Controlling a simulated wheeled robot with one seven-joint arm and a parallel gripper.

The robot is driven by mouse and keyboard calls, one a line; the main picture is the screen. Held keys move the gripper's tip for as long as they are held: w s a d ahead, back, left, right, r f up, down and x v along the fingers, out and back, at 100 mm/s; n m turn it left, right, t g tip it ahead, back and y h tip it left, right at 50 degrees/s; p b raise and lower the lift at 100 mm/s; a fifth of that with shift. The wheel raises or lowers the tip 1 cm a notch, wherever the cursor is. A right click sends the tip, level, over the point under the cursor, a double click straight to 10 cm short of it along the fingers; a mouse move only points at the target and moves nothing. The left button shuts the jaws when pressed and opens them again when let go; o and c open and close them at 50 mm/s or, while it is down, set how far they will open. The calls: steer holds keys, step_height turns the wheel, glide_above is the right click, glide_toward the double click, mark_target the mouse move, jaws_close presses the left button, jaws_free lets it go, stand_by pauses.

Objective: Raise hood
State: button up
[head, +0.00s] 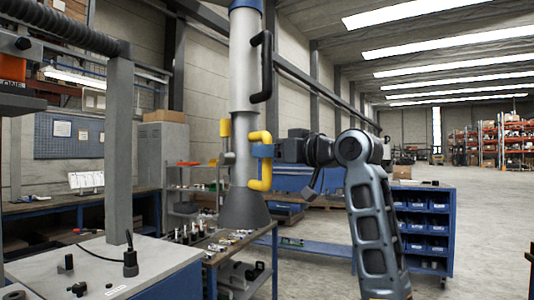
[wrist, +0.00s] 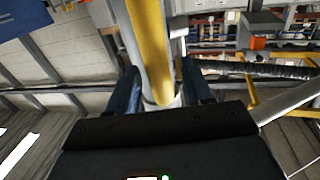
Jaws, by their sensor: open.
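The hood (head: 244,210) is a dark grey cone at the lower end of a silver vertical pipe (head: 243,70). It hangs low over a workbench in the head view. A yellow handle (head: 265,184) sticks out from the pipe's right side. My gripper (head: 263,151) reaches in from the right at the handle's upright bar. In the wrist view the yellow bar (wrist: 151,45) runs between the two blue fingers of my gripper (wrist: 160,85). The fingers are apart, one on each side of the bar. Whether either finger touches the bar is not clear.
The workbench (head: 228,254) under the hood carries several small metal parts. A grey post (head: 119,150) and a corrugated hose (head: 70,28) stand at the left. A blue bin cabinet (head: 424,225) stands behind my arm. Open floor (head: 480,220) lies to the right.

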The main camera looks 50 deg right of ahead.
steer(key=s+b, duration=0.1)
steer(key=s, duration=0.5)
steer(key=shift+s, duration=0.3)
steer(key=shift+d, duration=0.1)
steer(key=s+a+f+m+h, duration=0.15)
steer(key=a+f, duration=0.35)
steer(key=f, duration=0.7)
steer(key=s+a+f+m+g, duration=0.15)
steer(key=a+f, duration=0.25)
steer(key=f, duration=0.8)
steer(key=s+a+f+m+h, duration=0.15)
steer(key=a+f, duration=0.35)
steer(key=f, duration=0.7)
steer(key=s+a+f, duration=0.4)
steer(key=s+f, duration=0.1)
steer(key=s, duration=0.3)
steer(key=s+a+f, duration=0.4)
steer(key=s, duration=0.4)
steer(key=s+a+n+g+y, duration=0.1)
steer(key=s+a+n, duration=0.1)
steer(key=s, duration=0.7)
steer(key=s+a+n+y, duration=0.1)
steer(key=s+a+n, duration=0.1)
steer(key=s, duration=0.6)
steer(key=shift+s+r+g, duration=0.35)
steer(key=shift+s+r, duration=0.05)
steer(key=shift+r, duration=0.05)
